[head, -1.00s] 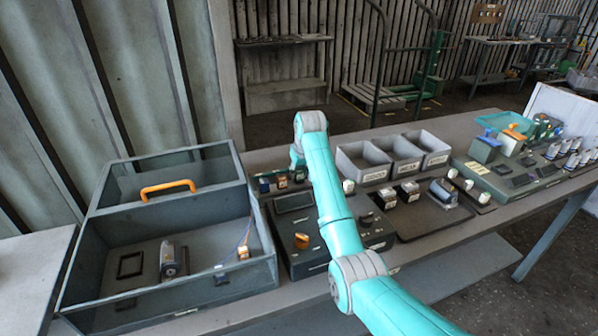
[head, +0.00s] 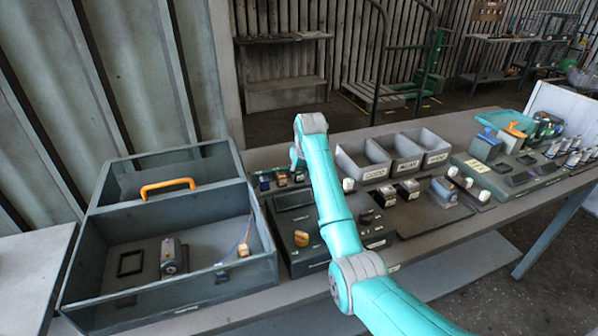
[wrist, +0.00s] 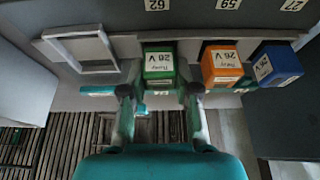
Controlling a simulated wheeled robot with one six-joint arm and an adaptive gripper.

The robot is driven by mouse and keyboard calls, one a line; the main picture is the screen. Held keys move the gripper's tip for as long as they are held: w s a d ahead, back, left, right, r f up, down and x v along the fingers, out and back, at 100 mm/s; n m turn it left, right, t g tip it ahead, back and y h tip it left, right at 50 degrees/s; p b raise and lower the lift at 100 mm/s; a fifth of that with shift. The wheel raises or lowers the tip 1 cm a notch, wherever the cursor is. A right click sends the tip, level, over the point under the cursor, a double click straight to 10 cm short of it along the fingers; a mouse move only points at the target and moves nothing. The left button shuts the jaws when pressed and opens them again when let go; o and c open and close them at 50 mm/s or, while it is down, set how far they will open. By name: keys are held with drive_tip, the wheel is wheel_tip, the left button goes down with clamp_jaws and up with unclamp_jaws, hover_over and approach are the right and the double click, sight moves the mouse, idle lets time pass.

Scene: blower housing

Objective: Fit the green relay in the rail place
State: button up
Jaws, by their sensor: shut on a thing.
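The green relay (wrist: 159,63) is in my gripper (wrist: 159,92) in the wrist view, with a finger on each side of it and the fingers shut on it. It stands at the rail under the label 62, in line with an orange relay (wrist: 222,66) and a blue relay (wrist: 276,64) to its right. I cannot tell whether it is fully seated, as its far side is hidden. In the head view my arm hides most of the gripper, and the small relays (head: 281,179) stand at the back of the dark control box (head: 310,258).
An empty pale frame (wrist: 82,52) lies just left of the green relay. In the head view an open grey housing with an orange handle (head: 168,187) stands at the left. Grey bins (head: 363,163) and a dark tray (head: 430,222) of parts are right of my arm.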

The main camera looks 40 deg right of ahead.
drive_tip(key=shift+f, duration=0.1)
drive_tip(key=o, duration=1)
drive_tip(key=v, duration=1.2)
